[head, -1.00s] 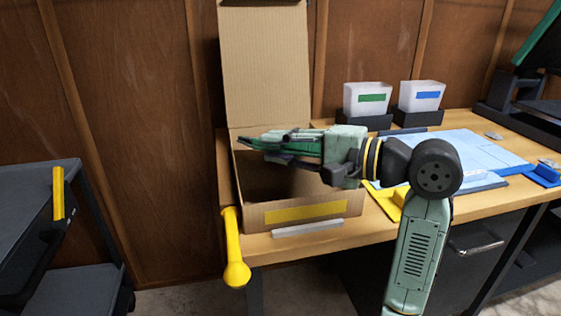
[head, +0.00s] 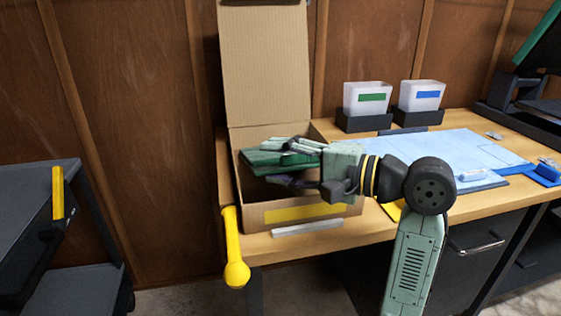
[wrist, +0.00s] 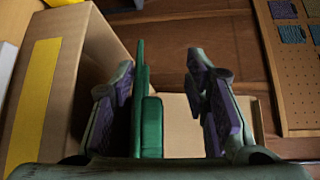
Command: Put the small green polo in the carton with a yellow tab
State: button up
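The carton (head: 250,220) stands on the bench with its tall flap up. A yellow strip (head: 305,213) is on its front; the strip also shows in the wrist view (wrist: 30,105). My gripper (head: 283,165) is over the carton's opening, pointing left. In the wrist view its fingers (wrist: 165,105) are spread wide. The folded green polo (wrist: 149,125) lies between them, close along the left finger, with a clear gap to the right finger. In the head view the polo (head: 262,158) shows by the upper finger. Its exact contact and the carton floor are partly hidden.
Two clear bins with a green label (head: 371,97) and a blue label (head: 427,94) stand at the back of the bench. A light blue folding board (head: 470,150) lies to the right. A yellow handle (head: 233,250) sticks out at the bench's front left.

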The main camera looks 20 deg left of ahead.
jog(key=s+d+r, duration=0.1)
jog(key=d, duration=1.1)
jog(key=shift+s+r+b, duration=0.15)
jog(key=shift+b, duration=0.15)
